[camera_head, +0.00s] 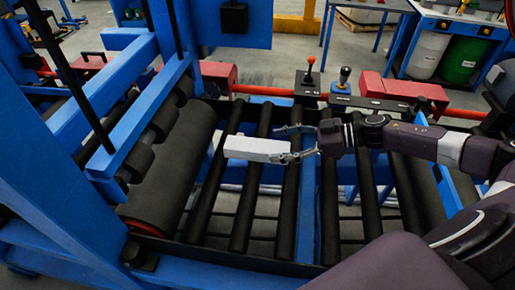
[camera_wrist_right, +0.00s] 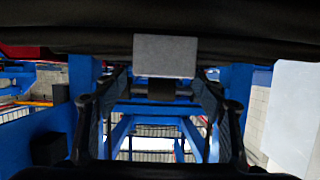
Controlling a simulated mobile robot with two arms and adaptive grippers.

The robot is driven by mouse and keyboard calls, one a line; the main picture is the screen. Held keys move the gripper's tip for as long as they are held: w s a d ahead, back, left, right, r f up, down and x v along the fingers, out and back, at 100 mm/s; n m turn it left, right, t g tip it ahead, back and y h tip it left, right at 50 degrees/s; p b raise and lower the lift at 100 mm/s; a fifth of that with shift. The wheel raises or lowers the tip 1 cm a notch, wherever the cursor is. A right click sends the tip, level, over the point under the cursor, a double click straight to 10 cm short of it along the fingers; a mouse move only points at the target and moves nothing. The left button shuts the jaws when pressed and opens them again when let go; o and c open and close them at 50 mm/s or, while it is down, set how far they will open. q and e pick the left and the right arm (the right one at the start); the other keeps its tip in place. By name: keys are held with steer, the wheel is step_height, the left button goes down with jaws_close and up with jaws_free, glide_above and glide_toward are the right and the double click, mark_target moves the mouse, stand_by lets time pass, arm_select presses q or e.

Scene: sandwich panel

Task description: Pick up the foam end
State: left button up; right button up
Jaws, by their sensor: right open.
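The foam end shows in the head view as a white block (camera_head: 256,147) lying across the black rollers. My right gripper (camera_head: 283,142) reaches in from the right with its fingers spread, at the block's right end. The nearer finger overlaps the block's near right corner; I cannot tell if it touches. In the right wrist view my open gripper (camera_wrist_right: 160,105) has nothing clearly between its fingers, and a pale block (camera_wrist_right: 293,115) stands outside the right finger. My left gripper is not in view.
Black rollers (camera_head: 240,205) in a blue frame (camera_head: 308,200) lie under my right arm. A thick black roller (camera_head: 180,165) and blue posts stand at left. A grey rectangular piece (camera_wrist_right: 165,56) is ahead in the wrist view.

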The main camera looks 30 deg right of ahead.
mark_target(257, 149)
steer(key=p+x, duration=0.2)
steer(key=x, duration=0.4)
steer(key=shift+a+f, duration=0.1)
steer(key=shift+a, duration=0.15)
steer(key=shift+w+a+f, duration=0.2)
steer(key=shift+a+f, duration=0.05)
steer(key=c, duration=1.2)
